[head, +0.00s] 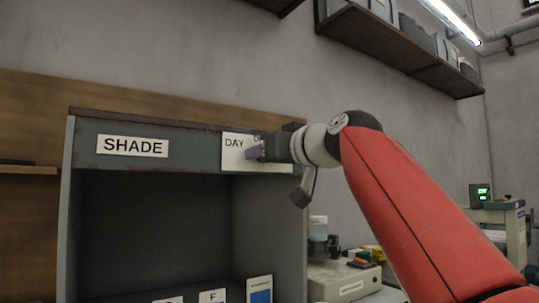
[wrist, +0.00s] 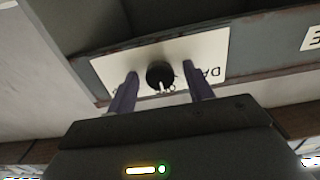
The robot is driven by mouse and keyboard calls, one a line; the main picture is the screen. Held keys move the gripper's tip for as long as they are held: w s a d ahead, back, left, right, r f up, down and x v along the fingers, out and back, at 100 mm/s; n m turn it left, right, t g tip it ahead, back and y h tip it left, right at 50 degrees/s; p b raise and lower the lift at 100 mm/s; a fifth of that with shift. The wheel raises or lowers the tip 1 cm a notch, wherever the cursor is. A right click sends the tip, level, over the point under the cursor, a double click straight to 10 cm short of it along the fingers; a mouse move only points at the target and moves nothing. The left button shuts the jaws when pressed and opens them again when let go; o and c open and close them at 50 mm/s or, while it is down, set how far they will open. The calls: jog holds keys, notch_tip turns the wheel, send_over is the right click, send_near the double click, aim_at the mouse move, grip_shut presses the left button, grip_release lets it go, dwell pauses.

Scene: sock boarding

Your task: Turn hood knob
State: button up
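The hood (head: 195,152) is a dark grey box with an open front and a "SHADE" label on its upper band. A white plate reading "DAY" (head: 232,142) is at the right end of that band. In the wrist view, the round black knob (wrist: 160,74) sits on the white plate (wrist: 115,68), with a small white mark at its lower edge. My gripper (wrist: 160,71) is open, with one purple finger on each side of the knob and a visible gap on both sides. In the head view my gripper (head: 254,149) is at the plate and covers part of it and the knob.
Small cards (head: 260,289) stand on the hood's floor at the front right. A pale device with jars and coloured items (head: 343,280) is right of the hood. A wall shelf with bins (head: 400,50) hangs at upper right. The hood's interior is mostly empty.

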jog(key=b+v, duration=0.2)
jog(key=v, duration=0.5)
jog(key=shift+s+d, duration=0.25)
jog(key=shift+s, duration=0.1)
dwell(0.4)
